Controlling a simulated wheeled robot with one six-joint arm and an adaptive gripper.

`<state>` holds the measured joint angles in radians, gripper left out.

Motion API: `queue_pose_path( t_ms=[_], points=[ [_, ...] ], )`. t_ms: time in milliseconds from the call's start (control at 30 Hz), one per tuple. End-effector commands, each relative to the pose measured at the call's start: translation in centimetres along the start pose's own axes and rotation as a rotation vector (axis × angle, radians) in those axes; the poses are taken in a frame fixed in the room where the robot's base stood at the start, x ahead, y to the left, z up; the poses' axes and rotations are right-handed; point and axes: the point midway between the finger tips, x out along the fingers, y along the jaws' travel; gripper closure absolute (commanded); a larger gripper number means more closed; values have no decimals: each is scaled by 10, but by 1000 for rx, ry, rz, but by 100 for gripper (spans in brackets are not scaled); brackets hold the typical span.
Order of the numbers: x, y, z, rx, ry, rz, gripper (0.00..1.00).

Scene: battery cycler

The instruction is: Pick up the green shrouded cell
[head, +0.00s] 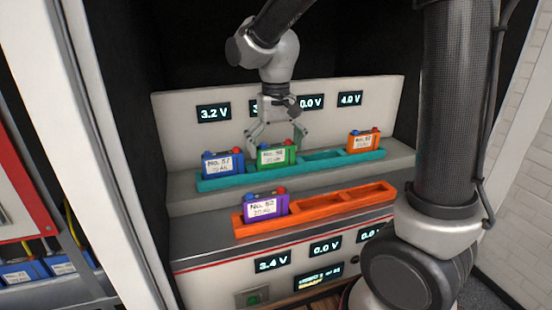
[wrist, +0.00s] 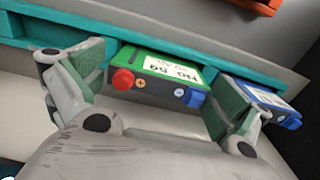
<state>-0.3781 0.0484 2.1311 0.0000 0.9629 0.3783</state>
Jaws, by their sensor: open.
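The green cell (head: 277,157) stands in the teal tray (head: 225,183) on the upper step, between the blue cell and an empty slot. It has a white label and red and blue terminals. My gripper (head: 277,145) is above and behind it in the head view. In the wrist view the green cell (wrist: 165,75) lies between the two spread fingers of my gripper (wrist: 155,95), with a visible gap on the left finger side. The right finger is near the gap between the green and blue cells. I cannot tell whether either finger touches the green cell.
The blue cell (head: 223,164) is close beside the green one, and it shows in the wrist view (wrist: 262,98). An orange cell (head: 363,141) sits at the teal tray's right end. A purple cell (head: 266,205) sits in the orange tray (head: 310,213) in front. Voltage displays (head: 213,113) line the panel behind.

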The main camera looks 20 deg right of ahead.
Motion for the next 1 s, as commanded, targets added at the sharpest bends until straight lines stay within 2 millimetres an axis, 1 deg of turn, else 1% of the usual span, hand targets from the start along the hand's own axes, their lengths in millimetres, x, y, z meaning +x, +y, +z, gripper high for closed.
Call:
queue_pose_path(
  t_ms=[33,100,200,300,467,500,667,700,733,933,1000],
  points=[
    [9,0,0,0,-4,2,0],
    [20,0,-1,0,-3,1,0],
    [29,0,-1,0,-1,1,0],
    [33,0,-1,0,1,0,0],
    [32,0,-1,0,1,0,0],
    [32,0,-1,0,1,0,7],
    [32,0,-1,0,1,0,36],
    [32,0,-1,0,1,0,44],
    [32,0,-1,0,1,0,47],
    [31,0,-1,0,2,-1,47],
    [28,0,-2,0,3,-1,47]
  ],
)
